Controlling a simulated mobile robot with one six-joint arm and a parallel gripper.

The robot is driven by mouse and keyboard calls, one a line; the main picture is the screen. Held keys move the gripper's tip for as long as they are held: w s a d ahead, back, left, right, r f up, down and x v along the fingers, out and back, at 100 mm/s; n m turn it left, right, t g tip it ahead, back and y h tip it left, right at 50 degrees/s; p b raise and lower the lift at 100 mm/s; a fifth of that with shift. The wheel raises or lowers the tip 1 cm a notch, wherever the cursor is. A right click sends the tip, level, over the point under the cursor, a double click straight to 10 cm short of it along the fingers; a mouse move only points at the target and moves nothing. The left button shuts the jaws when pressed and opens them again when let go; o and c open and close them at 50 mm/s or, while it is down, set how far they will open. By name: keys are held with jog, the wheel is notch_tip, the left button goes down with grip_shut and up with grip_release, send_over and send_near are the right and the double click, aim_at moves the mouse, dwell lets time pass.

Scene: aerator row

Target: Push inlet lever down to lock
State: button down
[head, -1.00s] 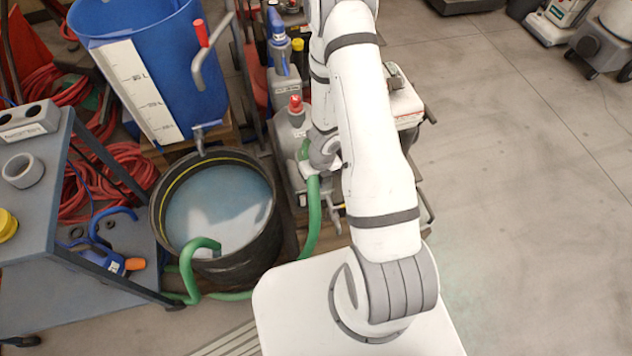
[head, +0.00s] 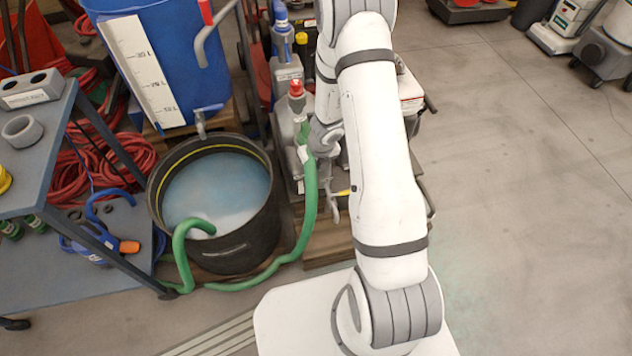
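The grey pump (head: 287,125) with a red cap stands right of the black tub, partly behind my arm. A green hose (head: 309,195) rises to a fitting on its front. My arm reaches over the pump, and its grey wrist end (head: 325,138) is close beside the hose's upper end. My gripper's fingers cannot be made out there, so whether they touch anything is unclear. I cannot pick out the inlet lever for certain. A small yellow piece (head: 344,192) and a grey hooked part show low beside my arm.
The black tub (head: 262,235) of cloudy water holds the hose's other end. A blue barrel (head: 180,60) stands behind it. A grey cart (head: 45,150) is at the left, with red hoses (head: 125,160) behind. The floor (head: 530,200) on the right is clear.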

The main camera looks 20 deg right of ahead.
dwell(0.3)
jog(key=c, duration=1.4)
grip_release()
jog(key=shift+c, duration=0.2)
jog(key=a+p+v, duration=0.1)
jog(key=p+v, duration=0.4)
jog(key=v, duration=0.2)
jog(key=shift+s+d+r, duration=0.2)
jog(key=shift+d+r, duration=0.15)
jog(key=shift+d, duration=0.2)
